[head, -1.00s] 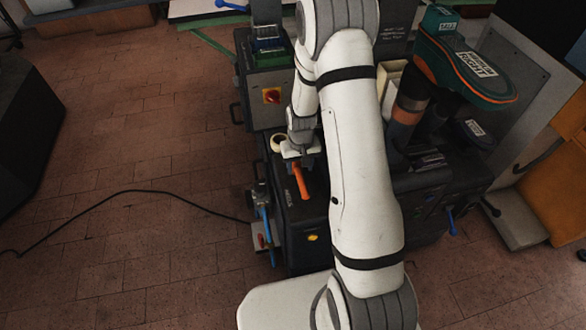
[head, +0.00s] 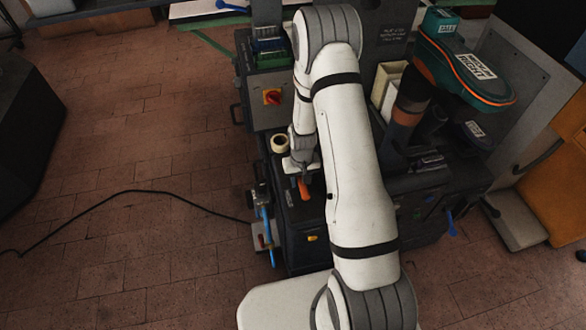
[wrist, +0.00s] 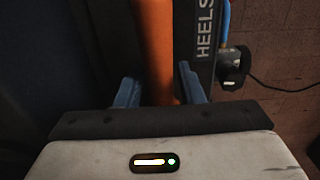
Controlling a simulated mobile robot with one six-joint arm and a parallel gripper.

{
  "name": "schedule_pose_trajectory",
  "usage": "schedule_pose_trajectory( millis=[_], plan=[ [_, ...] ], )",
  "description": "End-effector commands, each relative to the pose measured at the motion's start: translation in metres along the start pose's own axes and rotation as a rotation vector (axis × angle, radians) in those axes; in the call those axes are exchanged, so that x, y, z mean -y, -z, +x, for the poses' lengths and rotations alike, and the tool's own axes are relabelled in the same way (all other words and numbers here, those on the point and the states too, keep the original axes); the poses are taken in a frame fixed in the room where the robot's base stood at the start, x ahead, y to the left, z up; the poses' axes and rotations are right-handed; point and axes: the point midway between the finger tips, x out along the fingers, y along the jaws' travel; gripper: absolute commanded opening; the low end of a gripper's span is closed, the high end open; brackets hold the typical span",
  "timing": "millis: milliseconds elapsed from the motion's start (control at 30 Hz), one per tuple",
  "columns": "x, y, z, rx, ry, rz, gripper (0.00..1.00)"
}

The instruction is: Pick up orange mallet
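The orange mallet (head: 304,188) shows as an orange handle on the dark top of the press cabinet, and its upper part is hidden under my gripper (head: 301,171) in the head view. In the wrist view the orange handle (wrist: 156,45) runs down from the top edge to between the two blue fingertips of my gripper (wrist: 160,90). One finger stands on each side of the handle, and they look spread rather than clamped on it. The mallet's head is not visible in either view.
A cream tape roll (head: 280,143) lies just behind my gripper. A switch box with a red knob (head: 272,97) stands farther back. The shoe press head (head: 470,70) is at right. A blue-handled clamp (head: 267,232) is at the cabinet's left side. Brick floor at left holds a black cable (head: 130,192).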

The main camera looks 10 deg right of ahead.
Motion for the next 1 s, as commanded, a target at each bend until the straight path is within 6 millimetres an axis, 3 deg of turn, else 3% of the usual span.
schedule_pose_trajectory(
  millis=[400,767,1000],
  plan=[
    [0.0,0.0,0.0,0.0,0.0,0.001,0.0],
    [-0.001,0.001,-0.008,-0.004,0.0,0.001,0.0],
    [-0.001,0.002,-0.047,-0.007,0.0,0.002,0.0]
  ],
)
